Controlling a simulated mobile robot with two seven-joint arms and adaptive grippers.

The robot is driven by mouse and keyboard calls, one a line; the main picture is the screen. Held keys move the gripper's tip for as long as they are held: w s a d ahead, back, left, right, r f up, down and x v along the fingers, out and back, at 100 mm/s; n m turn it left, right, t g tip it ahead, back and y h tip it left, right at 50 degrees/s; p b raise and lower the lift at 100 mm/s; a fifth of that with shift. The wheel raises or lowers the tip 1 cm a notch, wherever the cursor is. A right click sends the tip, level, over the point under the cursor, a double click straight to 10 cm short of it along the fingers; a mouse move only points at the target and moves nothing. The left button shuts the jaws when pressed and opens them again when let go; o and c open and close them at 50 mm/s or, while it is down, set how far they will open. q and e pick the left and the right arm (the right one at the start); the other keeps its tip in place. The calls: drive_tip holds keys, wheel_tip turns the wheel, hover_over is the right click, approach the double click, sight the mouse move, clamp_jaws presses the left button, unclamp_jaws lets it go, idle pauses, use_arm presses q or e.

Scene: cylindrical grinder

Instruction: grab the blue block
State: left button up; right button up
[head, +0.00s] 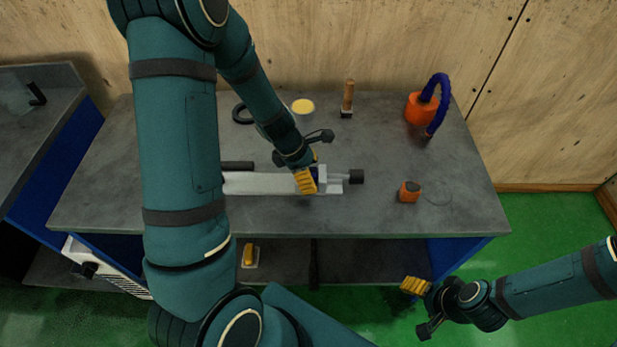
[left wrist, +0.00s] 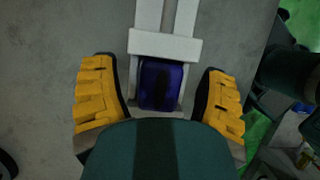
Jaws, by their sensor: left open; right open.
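The blue block (left wrist: 160,84) sits in a pale grey vise-like fixture (left wrist: 166,45) in the left wrist view, against its crosswise jaw. My left gripper (left wrist: 161,92) is open, with one yellow-padded finger on each side of the block and gaps between. In the head view, my left gripper (head: 309,175) is over the fixture (head: 265,184) on the grey table, and mostly hides the block. Whether the fingers are level with the block I cannot tell. My right gripper (head: 421,305) is open and empty, in front of the table at the lower right.
The grey table (head: 450,195) also bears an orange device with a blue hose (head: 421,108), a wooden-handled brush (head: 347,98), a yellow-topped tin (head: 303,108) and a small orange block (head: 409,192). A shelf (head: 345,262) lies below. The table's right side has free room.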

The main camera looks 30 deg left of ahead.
use_arm(q)
drive_tip(key=c, duration=1.3)
clamp_jaws()
drive_tip(key=shift+r, duration=0.1)
